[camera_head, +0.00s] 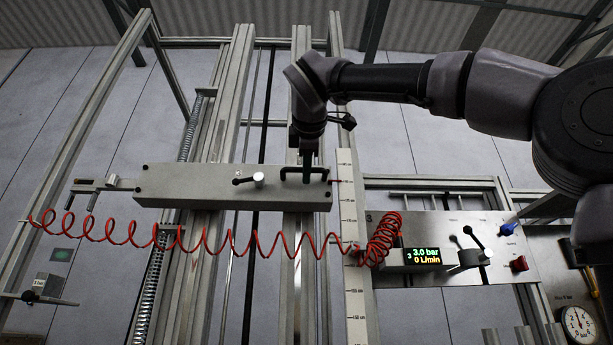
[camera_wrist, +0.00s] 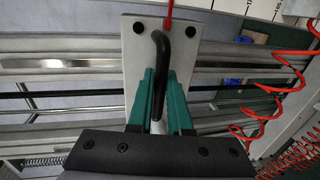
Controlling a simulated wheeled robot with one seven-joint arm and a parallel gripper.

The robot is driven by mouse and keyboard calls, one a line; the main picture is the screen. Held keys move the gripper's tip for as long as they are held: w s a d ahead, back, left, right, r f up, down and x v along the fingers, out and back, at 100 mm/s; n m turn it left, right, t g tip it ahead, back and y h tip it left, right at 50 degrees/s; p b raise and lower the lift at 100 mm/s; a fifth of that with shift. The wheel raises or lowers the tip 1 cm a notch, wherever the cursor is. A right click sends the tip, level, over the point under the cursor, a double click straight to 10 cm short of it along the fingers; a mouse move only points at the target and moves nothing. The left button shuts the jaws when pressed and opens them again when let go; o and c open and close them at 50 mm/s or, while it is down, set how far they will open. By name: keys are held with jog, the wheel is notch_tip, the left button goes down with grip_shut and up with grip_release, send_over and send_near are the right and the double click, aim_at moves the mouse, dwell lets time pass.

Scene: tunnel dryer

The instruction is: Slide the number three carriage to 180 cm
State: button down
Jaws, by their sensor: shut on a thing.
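The carriage (camera_head: 220,187) is a long pale grey box across the vertical rails in the head view. Its black handle (camera_head: 304,168) stands at its right end; it also shows as a curved black bar in the wrist view (camera_wrist: 163,62). My gripper (camera_wrist: 158,92) has green fingers shut on the handle. In the head view my gripper (camera_head: 307,160) comes down on the handle from above. A vertical scale (camera_head: 350,240) stands right of the carriage, and a thin red pointer (camera_head: 340,181) reaches toward it. The scale figures near the pointer are too small to read surely.
A coiled red hose (camera_head: 200,245) hangs below the carriage. A panel (camera_head: 430,225) at the right has a display (camera_head: 424,254) reading 3.0 bar and 0 L/min, a black lever (camera_head: 473,236), and blue and red knobs. A round gauge (camera_head: 578,322) is at the lower right.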

jog(key=c, duration=0.8)
grip_release()
jog(key=shift+c, duration=0.2)
jog(key=shift+s, duration=0.1)
jog(key=v, duration=1)
jog(key=shift+s, duration=0.3)
jog(key=shift+r, duration=0.1)
